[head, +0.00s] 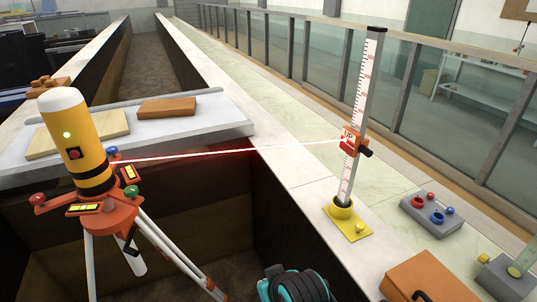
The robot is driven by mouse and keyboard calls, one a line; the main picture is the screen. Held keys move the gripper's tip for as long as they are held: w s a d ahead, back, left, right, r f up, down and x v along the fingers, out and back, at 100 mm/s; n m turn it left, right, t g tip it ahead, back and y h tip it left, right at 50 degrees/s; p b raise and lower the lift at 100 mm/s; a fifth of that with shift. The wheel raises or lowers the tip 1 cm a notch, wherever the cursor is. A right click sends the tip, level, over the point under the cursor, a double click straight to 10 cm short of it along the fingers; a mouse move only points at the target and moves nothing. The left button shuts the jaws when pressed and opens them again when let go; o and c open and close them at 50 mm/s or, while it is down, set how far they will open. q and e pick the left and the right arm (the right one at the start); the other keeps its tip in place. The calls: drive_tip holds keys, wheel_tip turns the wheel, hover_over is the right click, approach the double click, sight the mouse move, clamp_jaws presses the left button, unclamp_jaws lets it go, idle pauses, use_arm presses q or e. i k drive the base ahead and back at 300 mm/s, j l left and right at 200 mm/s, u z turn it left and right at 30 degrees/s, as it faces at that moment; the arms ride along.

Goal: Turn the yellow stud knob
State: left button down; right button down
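A small yellow stud knob (360,228) stands on the front right part of a yellow base plate (347,236). The plate sits on the pale stone ledge and carries an upright white measuring staff (361,110). Another yellow knob (511,258) is on a grey box (503,279) at the right edge. I cannot tell from this view whether either knob has been turned.
A yellow laser level (68,125) on an orange tripod stands at left; its red beam reaches the orange UP clamp (348,143) on the staff.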

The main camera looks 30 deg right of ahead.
sight(360, 227)
drive_tip(key=z, duration=1.55)
